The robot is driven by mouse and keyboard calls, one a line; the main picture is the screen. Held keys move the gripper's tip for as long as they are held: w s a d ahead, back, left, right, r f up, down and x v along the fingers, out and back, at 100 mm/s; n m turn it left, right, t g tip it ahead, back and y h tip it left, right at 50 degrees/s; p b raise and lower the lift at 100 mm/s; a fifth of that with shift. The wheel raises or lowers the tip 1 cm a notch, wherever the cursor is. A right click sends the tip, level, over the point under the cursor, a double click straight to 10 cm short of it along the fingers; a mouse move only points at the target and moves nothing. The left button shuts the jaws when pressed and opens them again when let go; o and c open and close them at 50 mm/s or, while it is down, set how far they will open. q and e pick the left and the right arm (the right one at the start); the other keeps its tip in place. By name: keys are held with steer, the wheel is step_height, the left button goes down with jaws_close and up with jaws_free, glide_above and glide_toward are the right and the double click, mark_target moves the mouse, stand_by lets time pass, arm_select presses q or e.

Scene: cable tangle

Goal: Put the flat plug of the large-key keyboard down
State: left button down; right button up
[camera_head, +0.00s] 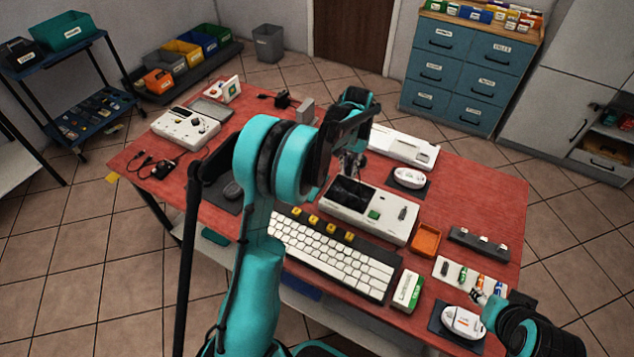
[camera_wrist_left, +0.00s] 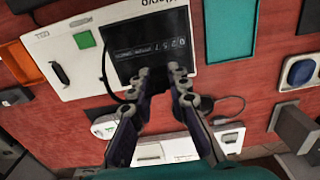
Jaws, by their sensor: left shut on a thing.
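The large-key keyboard (camera_head: 335,252) is white-keyed, with yellow tabs along its dark back edge, and lies at the front of the red table. My left gripper (camera_head: 350,168) is over the white unit with a dark screen (camera_head: 372,212). In the left wrist view my left gripper (camera_wrist_left: 165,76) is shut in front of that unit's screen (camera_wrist_left: 150,42). A black cable (camera_wrist_left: 104,72) loops to its fingertips; the flat plug itself is mostly hidden between them. My right gripper (camera_head: 479,296) is low at the right, near a white round device; its jaws are too small to read.
An orange tray (camera_head: 425,241), a green-and-white box (camera_head: 407,291) and a dark strip (camera_head: 478,243) lie right of the keyboard. Black cables (camera_head: 160,166) lie at the table's left. The right rear of the table (camera_head: 480,190) is clear.

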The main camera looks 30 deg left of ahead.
arm_select(q)
steer(key=a+f+b, duration=0.1)
steer(key=a+f, duration=0.1)
steer(key=a, duration=0.2)
steer(key=a+f+b, duration=0.1)
steer(key=a+f, duration=0.1)
steer(key=a, duration=0.3)
steer(key=s+a+f+b, duration=0.1)
steer(key=a+f, duration=0.1)
steer(key=a, duration=0.3)
steer(key=shift+f+b, duration=0.1)
steer(key=shift+b, duration=0.25)
steer(key=shift+f+b, duration=0.85)
steer(key=shift+f, duration=1.1)
steer(key=shift+s, duration=0.1)
steer(key=shift+f, duration=0.25)
steer(key=c, duration=1.4)
jaws_free()
steer(key=shift+c, duration=0.2)
steer(key=shift+r, duration=0.1)
